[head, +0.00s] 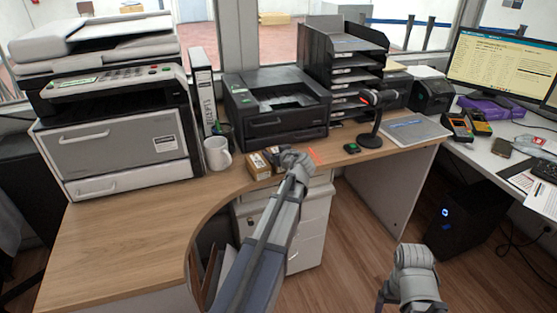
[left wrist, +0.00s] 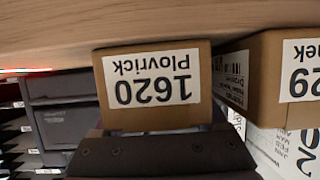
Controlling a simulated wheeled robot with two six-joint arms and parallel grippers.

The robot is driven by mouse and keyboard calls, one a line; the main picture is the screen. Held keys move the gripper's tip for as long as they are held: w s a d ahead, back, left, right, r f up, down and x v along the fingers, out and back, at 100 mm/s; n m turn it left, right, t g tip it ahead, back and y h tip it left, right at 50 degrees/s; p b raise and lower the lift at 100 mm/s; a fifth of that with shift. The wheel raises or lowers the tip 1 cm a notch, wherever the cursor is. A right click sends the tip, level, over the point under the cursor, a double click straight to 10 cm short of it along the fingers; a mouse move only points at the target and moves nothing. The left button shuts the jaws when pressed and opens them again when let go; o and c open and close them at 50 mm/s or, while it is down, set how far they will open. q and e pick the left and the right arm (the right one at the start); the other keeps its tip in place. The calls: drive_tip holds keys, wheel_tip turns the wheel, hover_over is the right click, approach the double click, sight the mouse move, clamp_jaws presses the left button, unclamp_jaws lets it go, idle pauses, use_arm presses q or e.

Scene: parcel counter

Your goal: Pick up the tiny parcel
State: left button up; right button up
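Two small brown cardboard parcels stand side by side on the wooden desk near its front edge, one parcel (head: 258,166) left of and nearer than the other (head: 271,155). The left wrist view, which is upside down, shows a parcel labelled "1620 Plovrick" (left wrist: 152,87) in the middle and a second parcel (left wrist: 258,75) at the right. I cannot match them surely to the head view. My left gripper (head: 292,159) is just right of the parcels. Its dark body (left wrist: 160,155) is close to the "1620" parcel; its fingertips are hidden. My right gripper (head: 390,292) hangs low, away from the desk.
A white mug (head: 217,153) and a pen cup stand left of the parcels. A black printer (head: 275,105) is behind them. A scanner on a stand (head: 372,125) and a small dark green-topped device (head: 352,148) are to the right. Clear desk lies at the left front.

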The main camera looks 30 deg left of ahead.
sight(275, 149)
use_arm(q)
drive_tip(key=c, duration=0.7)
drive_tip(key=shift+r, duration=0.2)
use_arm(e)
drive_tip(key=shift+r, duration=0.15)
use_arm(q)
wheel_tip(275, 149, up, 18)
drive_tip(key=p, duration=1.8)
drive_tip(key=shift+f, duration=0.15)
use_arm(e)
wheel_tip(275, 149, up, 18)
use_arm(q)
drive_tip(key=shift+f, duration=0.1)
use_arm(e)
drive_tip(key=shift+f, duration=0.2)
